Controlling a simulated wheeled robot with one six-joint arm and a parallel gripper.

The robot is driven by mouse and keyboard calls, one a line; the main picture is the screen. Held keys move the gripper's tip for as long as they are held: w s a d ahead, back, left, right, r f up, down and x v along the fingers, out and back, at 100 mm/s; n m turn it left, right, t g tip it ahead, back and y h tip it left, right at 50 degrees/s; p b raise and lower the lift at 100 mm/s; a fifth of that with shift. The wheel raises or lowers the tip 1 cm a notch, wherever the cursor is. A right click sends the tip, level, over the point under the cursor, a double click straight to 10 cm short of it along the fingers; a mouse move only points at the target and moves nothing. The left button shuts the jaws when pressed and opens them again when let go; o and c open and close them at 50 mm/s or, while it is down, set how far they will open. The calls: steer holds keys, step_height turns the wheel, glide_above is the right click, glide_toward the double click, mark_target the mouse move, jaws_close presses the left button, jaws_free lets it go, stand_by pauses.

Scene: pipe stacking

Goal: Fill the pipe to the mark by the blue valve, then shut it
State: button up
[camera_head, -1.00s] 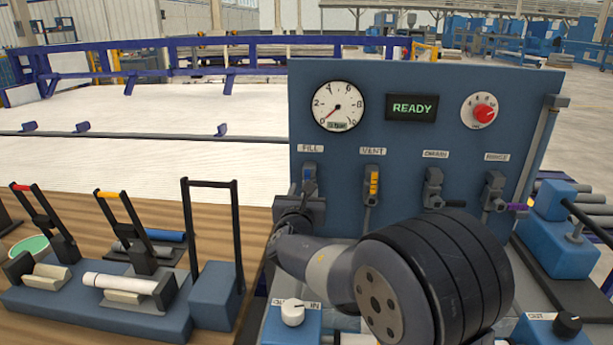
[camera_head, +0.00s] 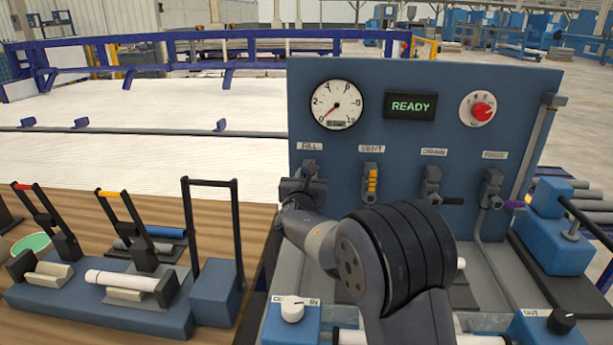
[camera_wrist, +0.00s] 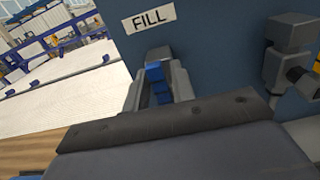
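The blue valve (camera_wrist: 156,80) is under the FILL label in the wrist view. Its blue handle shows between two grey fingers of my gripper (camera_wrist: 158,92); whether they press on it I cannot tell. In the head view my gripper (camera_head: 304,188) is in front of the FILL valve (camera_head: 309,168) and hides its handle. The pressure gauge (camera_head: 336,104) has its red needle at the lower left, near the low end. The display (camera_head: 410,106) reads READY. A white pipe (camera_head: 352,337) shows in part at the bottom, behind my arm.
To the right of FILL are the yellow-handled VENT valve (camera_head: 371,183), a black-handled valve (camera_head: 432,186) and a purple-handled valve (camera_head: 492,188). A red knob (camera_head: 481,110) is at the upper right. A clamp fixture (camera_head: 100,300) stands on the wooden bench at left.

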jaws_close()
steer(key=shift+d+f+b, duration=0.1)
steer(key=shift+f+b, duration=0.05)
steer(key=shift+b, duration=0.45)
steer(key=shift+d+f+m+b, duration=0.15)
steer(key=shift+d+m+b, duration=0.1)
steer(key=shift+m+b, duration=0.65)
steer(key=d+f+m+b, duration=0.5)
steer(key=m+b, duration=1.1)
steer(key=b, duration=0.8)
steer(key=shift+s+a+f+b, duration=0.1)
steer(key=shift+b, duration=0.25)
steer(key=shift+o, duration=1.4)
jaws_free()
